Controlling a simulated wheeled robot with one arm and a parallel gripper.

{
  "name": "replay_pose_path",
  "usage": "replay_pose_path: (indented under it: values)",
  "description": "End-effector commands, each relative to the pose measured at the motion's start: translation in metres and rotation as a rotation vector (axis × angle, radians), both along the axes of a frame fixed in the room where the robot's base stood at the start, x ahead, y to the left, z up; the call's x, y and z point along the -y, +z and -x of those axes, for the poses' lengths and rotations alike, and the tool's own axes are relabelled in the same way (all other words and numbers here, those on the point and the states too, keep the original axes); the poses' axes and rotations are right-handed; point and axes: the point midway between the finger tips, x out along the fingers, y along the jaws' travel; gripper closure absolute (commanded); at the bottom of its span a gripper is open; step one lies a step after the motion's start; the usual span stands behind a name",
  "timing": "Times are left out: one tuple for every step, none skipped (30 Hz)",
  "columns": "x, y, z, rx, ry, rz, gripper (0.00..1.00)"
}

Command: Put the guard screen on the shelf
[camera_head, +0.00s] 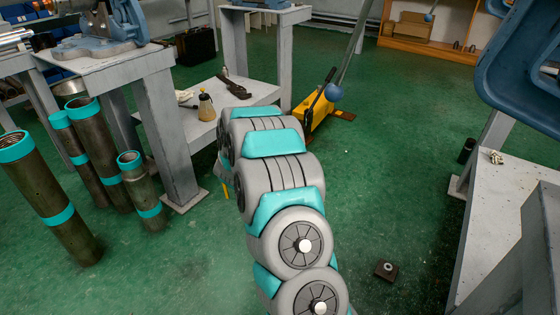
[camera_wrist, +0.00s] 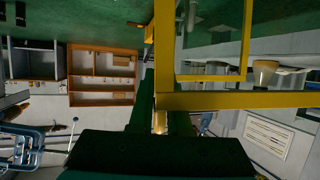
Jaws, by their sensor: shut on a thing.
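In the wrist view a yellow frame, which I take to be the guard screen (camera_wrist: 240,100), runs up and right from between my gripper's (camera_wrist: 162,108) dark fingers. The fingers are shut on one of its bars. The view through the frame is clear, and part of it runs out of the picture. In the head view my arm hides the gripper and nearly all of the frame; only a thin yellow strip (camera_head: 226,190) shows beside the arm. A wooden shelf unit (camera_head: 427,45) stands at the far back right; it also shows at left in the wrist view (camera_wrist: 103,97).
Several teal-banded pipes (camera_head: 90,150) stand at left beside a grey bench (camera_head: 165,110). Its lower shelf holds a bottle (camera_head: 206,107) and a wrench. A grey bench (camera_head: 500,210) stands at right. Green floor (camera_head: 390,140) is open between.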

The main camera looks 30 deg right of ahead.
Motion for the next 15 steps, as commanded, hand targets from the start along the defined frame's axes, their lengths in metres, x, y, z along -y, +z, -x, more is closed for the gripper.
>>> replay_pose_path:
  values:
    - [-0.013,0.011,0.001,0.002,0.025,0.002,1.00]
    - [-0.020,0.017,0.002,0.003,0.039,0.003,1.00]
    - [-0.029,0.024,0.003,0.006,0.056,0.003,1.00]
    - [-0.037,0.030,0.004,0.006,0.071,0.002,1.00]
    - [-0.044,0.034,0.006,0.005,0.085,0.001,1.00]
    - [-0.055,0.040,0.008,0.002,0.105,0.001,1.00]
    - [-0.062,0.046,0.008,0.004,0.119,0.001,1.00]
    - [-0.070,0.052,0.009,0.006,0.133,0.000,1.00]
    - [-0.079,0.059,0.011,0.006,0.152,0.000,1.00]
    - [-0.088,0.064,0.011,0.005,0.168,0.001,1.00]
    - [-0.096,0.069,0.013,0.006,0.184,0.002,1.00]
    - [-0.106,0.077,0.015,0.006,0.203,0.003,1.00]
    - [-0.114,0.083,0.016,0.007,0.219,0.004,1.00]
    - [-0.122,0.088,0.017,0.006,0.234,0.003,1.00]
    - [-0.132,0.096,0.019,0.005,0.253,0.003,1.00]
